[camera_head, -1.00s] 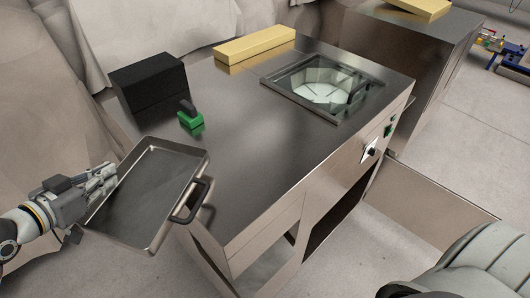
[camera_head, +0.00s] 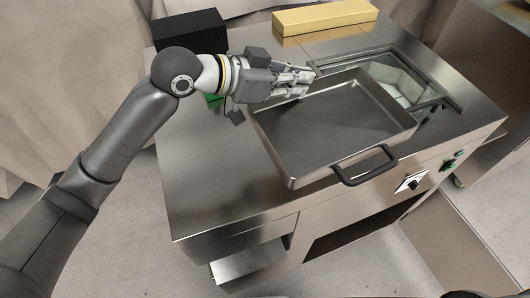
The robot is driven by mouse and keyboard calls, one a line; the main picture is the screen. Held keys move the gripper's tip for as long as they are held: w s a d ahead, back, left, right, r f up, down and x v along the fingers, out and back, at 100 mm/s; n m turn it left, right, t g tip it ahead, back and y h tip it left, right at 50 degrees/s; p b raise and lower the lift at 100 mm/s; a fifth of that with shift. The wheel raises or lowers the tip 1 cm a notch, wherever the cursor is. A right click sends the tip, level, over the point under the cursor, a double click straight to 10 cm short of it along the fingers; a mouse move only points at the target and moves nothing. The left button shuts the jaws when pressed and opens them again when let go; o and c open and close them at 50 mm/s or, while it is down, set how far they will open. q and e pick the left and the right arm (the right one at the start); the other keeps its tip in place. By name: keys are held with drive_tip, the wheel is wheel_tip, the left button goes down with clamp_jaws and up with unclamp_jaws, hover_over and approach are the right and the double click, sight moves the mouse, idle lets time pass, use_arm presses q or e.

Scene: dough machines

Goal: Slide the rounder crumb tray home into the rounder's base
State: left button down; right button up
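The crumb tray (camera_head: 335,125) is a shallow metal pan with raised walls and a black handle (camera_head: 365,168) on its near side. It is held above the steel top of the rounder (camera_head: 215,185). My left gripper (camera_head: 303,80) is at the tray's far-left wall and appears shut on it; the tray partly hides the fingertips. A dark opening (camera_head: 365,228) shows in the rounder's front, below and apart from the tray.
A glass-lidded well (camera_head: 435,95) is in the rounder's top, partly behind the tray. A black block (camera_head: 190,30) and yellow block (camera_head: 325,17) stand at the back. Knob (camera_head: 412,183) and green buttons are on the front. A panel (camera_head: 440,250) stands at lower right.

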use_arm(q)
drive_tip(key=a+f+p, duration=0.1)
drive_tip(key=a+f, duration=0.1)
drive_tip(key=a, duration=0.2)
drive_tip(key=w+a+f+p, duration=0.1)
drive_tip(key=a+f, duration=0.2)
drive_tip(key=a, duration=0.2)
drive_tip(key=w+a+f+p, duration=0.1)
drive_tip(key=a+f, duration=0.2)
drive_tip(key=a, duration=0.1)
drive_tip(key=shift+a+f, duration=0.15)
drive_tip(key=shift+f, duration=0.1)
drive_tip(key=shift+a+f, duration=0.15)
drive_tip(key=f+p, duration=0.1)
drive_tip(key=a+f, duration=0.1)
drive_tip(key=shift+f+p, duration=0.4)
drive_tip(key=shift+d+f, duration=0.1)
drive_tip(key=shift+f, duration=0.3)
use_arm(e)
drive_tip(key=r, duration=0.2)
drive_tip(key=a+r, duration=0.1)
drive_tip(key=r, duration=0.2)
drive_tip(key=shift+s+a, duration=0.15)
use_arm(q)
drive_tip(key=c, duration=1.6)
unclamp_jaws()
drive_tip(key=shift+c, duration=0.2)
use_arm(e)
drive_tip(key=shift+d, duration=0.2)
drive_tip(key=shift+d, duration=0.1)
